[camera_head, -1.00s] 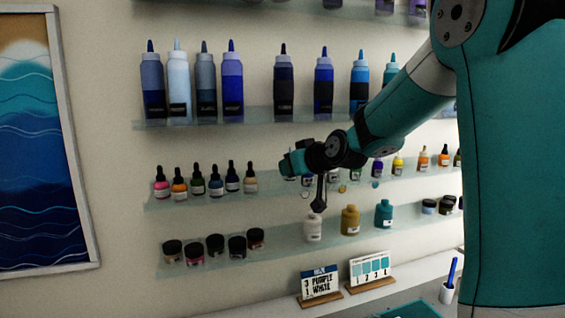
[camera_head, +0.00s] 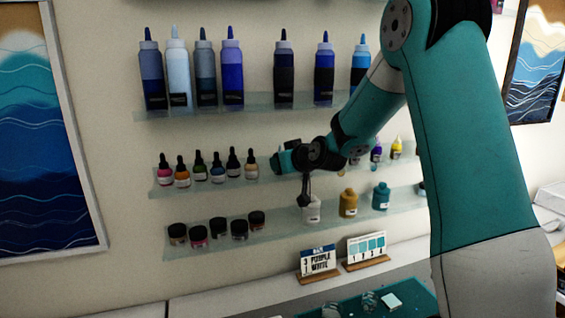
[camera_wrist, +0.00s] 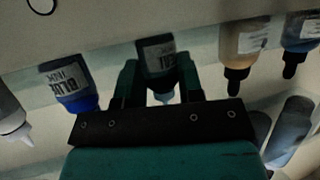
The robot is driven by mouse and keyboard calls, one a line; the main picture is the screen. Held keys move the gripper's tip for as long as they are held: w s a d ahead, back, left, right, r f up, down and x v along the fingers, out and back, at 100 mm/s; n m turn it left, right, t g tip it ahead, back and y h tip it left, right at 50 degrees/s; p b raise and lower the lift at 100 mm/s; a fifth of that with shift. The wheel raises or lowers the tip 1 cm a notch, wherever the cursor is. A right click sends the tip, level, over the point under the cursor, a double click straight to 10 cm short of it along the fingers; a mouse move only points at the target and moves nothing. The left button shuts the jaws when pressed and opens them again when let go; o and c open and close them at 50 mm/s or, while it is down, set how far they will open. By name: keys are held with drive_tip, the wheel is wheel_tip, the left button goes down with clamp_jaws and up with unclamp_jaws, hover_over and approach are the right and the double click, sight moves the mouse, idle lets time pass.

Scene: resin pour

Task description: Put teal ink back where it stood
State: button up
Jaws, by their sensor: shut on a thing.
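In the wrist view, the teal ink bottle (camera_wrist: 156,52) is between the two dark green fingers of my gripper (camera_wrist: 157,68), which is shut on it. Its label reads upside down in this picture, with its pale tip toward my palm. A bottle labelled blue ink (camera_wrist: 70,84) is on its left, and an amber bottle with a black cap (camera_wrist: 243,45) is on its right, both apart from it. In the head view, my gripper (camera_head: 285,160) is at the middle shelf, just right of the amber dropper bottle. I cannot tell whether the held bottle touches the shelf.
The middle glass shelf (camera_head: 208,186) bears several dropper bottles on the left. Tall squeeze bottles stand on the shelf above. Below are jars and a white bottle (camera_head: 311,210) under my wrist.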

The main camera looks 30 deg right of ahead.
drive_tip(key=o, duration=0.9)
